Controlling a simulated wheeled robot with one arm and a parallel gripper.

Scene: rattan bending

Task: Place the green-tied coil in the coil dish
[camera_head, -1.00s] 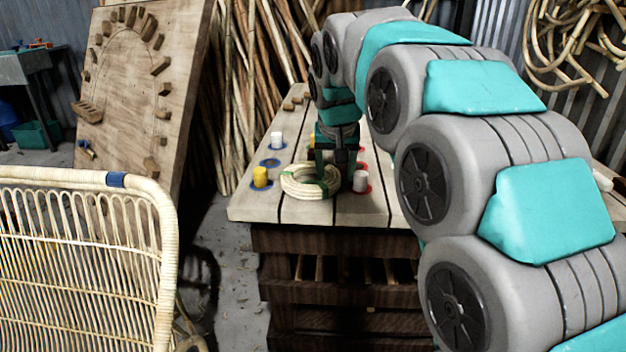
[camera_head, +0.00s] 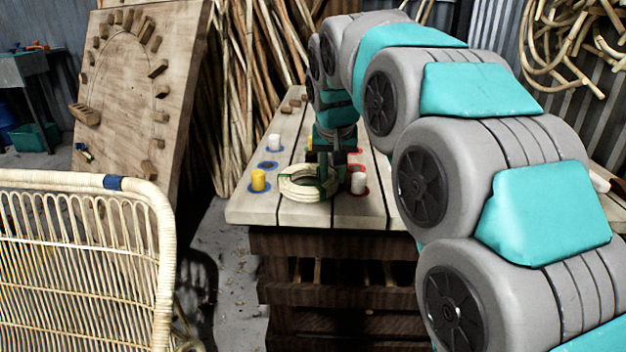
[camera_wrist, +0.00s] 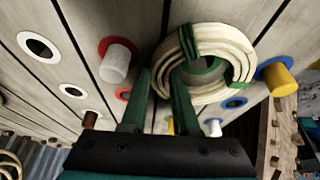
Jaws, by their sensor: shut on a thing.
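The green-tied coil (camera_head: 300,190) is a pale rattan ring with green ties, near the front of the plank table; it also shows in the wrist view (camera_wrist: 236,48). My gripper (camera_head: 322,172) is at the coil's rear right side. In the wrist view my gripper (camera_wrist: 160,80) has its two green fingers on either side of the coil's near rim, shut on it. A green curved edge (camera_wrist: 207,68) shows through the coil's opening; I cannot tell what it belongs to. I cannot make out the coil dish. Whether the coil touches the table is unclear.
A yellow peg (camera_head: 258,180) in a blue ring stands left of the coil. A white peg (camera_head: 358,183) in a red ring stands close on its right. Another white peg (camera_head: 274,142) is behind. A rattan chair back (camera_head: 80,255) stands at the front left.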

